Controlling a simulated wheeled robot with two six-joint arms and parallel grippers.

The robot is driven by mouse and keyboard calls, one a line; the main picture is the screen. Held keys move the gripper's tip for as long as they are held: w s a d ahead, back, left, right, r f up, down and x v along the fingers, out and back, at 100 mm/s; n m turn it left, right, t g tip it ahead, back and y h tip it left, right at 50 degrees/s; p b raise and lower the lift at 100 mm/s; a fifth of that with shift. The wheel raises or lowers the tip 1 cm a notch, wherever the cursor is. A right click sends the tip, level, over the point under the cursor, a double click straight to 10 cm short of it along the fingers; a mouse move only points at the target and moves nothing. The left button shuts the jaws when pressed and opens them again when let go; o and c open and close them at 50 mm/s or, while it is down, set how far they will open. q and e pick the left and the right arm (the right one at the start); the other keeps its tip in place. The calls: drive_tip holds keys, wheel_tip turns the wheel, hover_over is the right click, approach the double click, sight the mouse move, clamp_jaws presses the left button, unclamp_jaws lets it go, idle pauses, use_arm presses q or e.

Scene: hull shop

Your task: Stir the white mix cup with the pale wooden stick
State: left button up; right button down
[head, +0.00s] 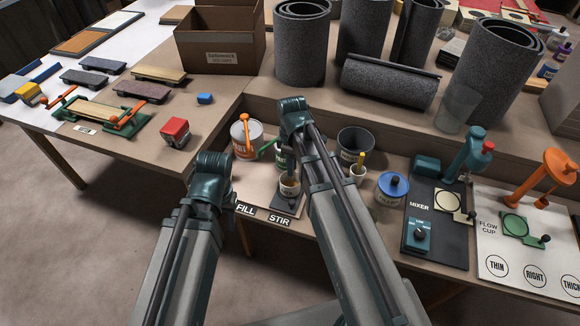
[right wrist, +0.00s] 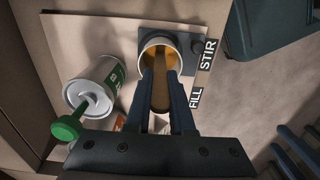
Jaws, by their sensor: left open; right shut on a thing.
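The white mix cup (head: 289,188) stands on the dark pad by the STIR label. In the right wrist view its white rim (right wrist: 143,42) surrounds orange-brown contents. My right gripper (head: 291,170) is above the cup, fingers pointing down. It is shut on the wooden stick (right wrist: 161,88), which reaches down inside the cup's rim. How deep the stick's tip sits is hidden. My left gripper (head: 228,203) hangs low at the left of the FILL label, partly hidden behind its own arm; it is open, with nothing seen in it.
A can with a green-handled tool (right wrist: 98,82) stands close beside the cup. An orange-labelled can (head: 246,139), a dark bucket (head: 354,145), a small cup with a yellow item (head: 358,172) and a blue-lidded can (head: 391,188) are nearby. The mixer (head: 440,225) is to the right.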

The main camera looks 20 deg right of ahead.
drive_tip(key=shift+w+a, duration=0.15)
drive_tip(key=shift+a, duration=0.15)
drive_tip(key=shift+r, duration=0.1)
wheel_tip(320, 180, up, 7)
drive_tip(key=p, duration=0.7)
idle(0.7)
wheel_tip(320, 180, up, 5)
drive_tip(key=p, duration=0.5)
drive_tip(key=shift+d, duration=0.1)
idle(0.4)
